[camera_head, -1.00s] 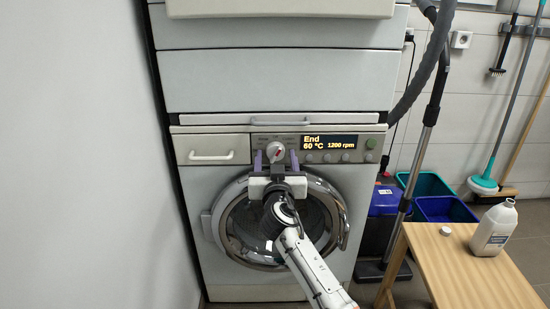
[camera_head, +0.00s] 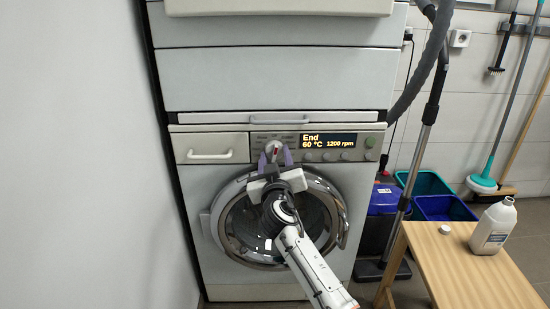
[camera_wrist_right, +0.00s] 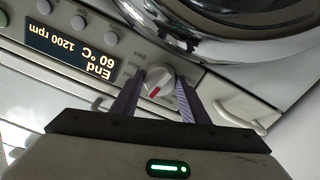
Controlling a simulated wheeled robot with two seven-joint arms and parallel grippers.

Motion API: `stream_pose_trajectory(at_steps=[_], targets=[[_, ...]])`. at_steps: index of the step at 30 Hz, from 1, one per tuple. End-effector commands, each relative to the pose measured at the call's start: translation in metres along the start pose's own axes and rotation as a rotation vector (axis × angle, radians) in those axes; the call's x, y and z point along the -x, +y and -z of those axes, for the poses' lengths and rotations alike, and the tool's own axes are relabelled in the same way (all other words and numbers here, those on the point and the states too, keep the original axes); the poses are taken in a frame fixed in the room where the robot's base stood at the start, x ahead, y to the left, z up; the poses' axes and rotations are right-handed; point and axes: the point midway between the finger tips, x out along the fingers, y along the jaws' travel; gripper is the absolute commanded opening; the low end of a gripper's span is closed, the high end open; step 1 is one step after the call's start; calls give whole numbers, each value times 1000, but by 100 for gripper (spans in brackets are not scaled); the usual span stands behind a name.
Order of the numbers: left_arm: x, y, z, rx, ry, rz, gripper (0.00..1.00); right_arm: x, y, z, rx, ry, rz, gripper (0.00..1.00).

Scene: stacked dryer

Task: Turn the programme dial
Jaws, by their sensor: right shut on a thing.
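The programme dial (camera_head: 274,147) is a round white knob with a red mark, on the grey panel of the lower machine, left of the lit display (camera_head: 329,141). The display reads "End 60 °C 1200 rpm". My right gripper (camera_head: 275,156) is at the dial with its two purple fingers on either side, shut on it. In the right wrist view, the dial (camera_wrist_right: 155,81) sits between the purple fingers (camera_wrist_right: 156,92), its red mark visible. The fingers look tilted in the head view. My left gripper is not in view.
The round door (camera_head: 228,245) with a chrome ring is below the panel, behind my right arm. A drawer handle (camera_head: 210,156) is left of the dial. A wooden table (camera_head: 460,275) with a white bottle (camera_head: 494,228) stands at the right.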

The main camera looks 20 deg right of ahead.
Motion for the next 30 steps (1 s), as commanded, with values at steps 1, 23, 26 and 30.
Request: stream_pose_trajectory(at_steps=[1,23,26,30], targets=[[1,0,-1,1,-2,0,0,0,1,0,31,-1,-2,18],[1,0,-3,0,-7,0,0,0,2,0,200,-1,-2,18],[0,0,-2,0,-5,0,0,0,2,0,200,-1,-2,18],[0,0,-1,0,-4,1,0,0,2,0,199,-1,-2,59]])
